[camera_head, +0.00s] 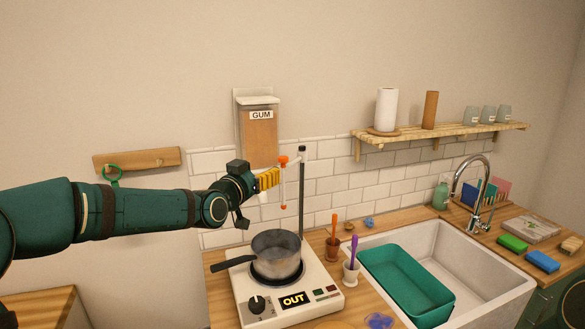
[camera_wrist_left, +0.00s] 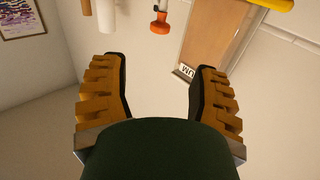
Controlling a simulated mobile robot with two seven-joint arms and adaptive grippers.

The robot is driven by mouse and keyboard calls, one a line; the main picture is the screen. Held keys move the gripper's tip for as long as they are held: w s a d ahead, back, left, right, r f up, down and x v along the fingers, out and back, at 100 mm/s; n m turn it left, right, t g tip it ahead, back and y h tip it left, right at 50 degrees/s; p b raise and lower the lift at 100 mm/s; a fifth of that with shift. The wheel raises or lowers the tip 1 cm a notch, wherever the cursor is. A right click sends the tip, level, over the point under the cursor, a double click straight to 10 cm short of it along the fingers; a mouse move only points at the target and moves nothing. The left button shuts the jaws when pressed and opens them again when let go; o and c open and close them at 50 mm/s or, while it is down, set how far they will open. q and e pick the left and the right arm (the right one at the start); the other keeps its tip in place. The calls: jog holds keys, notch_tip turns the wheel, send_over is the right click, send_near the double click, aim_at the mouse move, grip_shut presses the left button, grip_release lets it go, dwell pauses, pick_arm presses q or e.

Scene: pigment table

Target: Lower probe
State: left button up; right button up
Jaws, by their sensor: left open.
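The probe (camera_head: 283,182) is a thin rod with an orange cap, hanging upright from the arm of a dark stand (camera_head: 302,190) at the back of the hot plate. Its lower end is above the pot's rim. The grey pot (camera_head: 277,250) sits on the white hot plate (camera_head: 315,303), whose display reads OUT. My left gripper (camera_head: 274,178), with yellow fingers, is just left of the probe near cap height. In the left wrist view, its fingers (camera_wrist_left: 160,64) are spread and empty, and the orange cap (camera_wrist_left: 159,27) shows beyond the tips, between them. My right gripper is not in view.
A GUM dispenser (camera_head: 258,137) hangs on the wall behind the gripper. Two small pots with orange (camera_head: 333,248) and purple (camera_head: 351,271) tools stand right of the hot plate. Farther right are a sink with a teal basin (camera_head: 405,281) and a wall shelf (camera_head: 450,133).

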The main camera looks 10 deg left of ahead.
aim_at(286, 157)
pick_arm(q)
jog(key=w+d+p, duration=0.1)
jog(key=w, duration=0.3)
jog(key=w+d, duration=0.1)
jog(key=w, duration=0.4)
jog(key=w+d+p, duration=0.1)
jog(key=w, duration=0.4)
jog(key=shift+f+p, duration=0.3)
jog(key=shift+f, duration=0.05)
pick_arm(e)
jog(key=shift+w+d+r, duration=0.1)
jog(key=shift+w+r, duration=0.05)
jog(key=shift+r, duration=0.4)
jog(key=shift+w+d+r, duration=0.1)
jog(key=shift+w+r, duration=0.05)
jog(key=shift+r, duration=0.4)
pick_arm(q)
jog(key=shift+c, duration=0.4)
grip_shut()
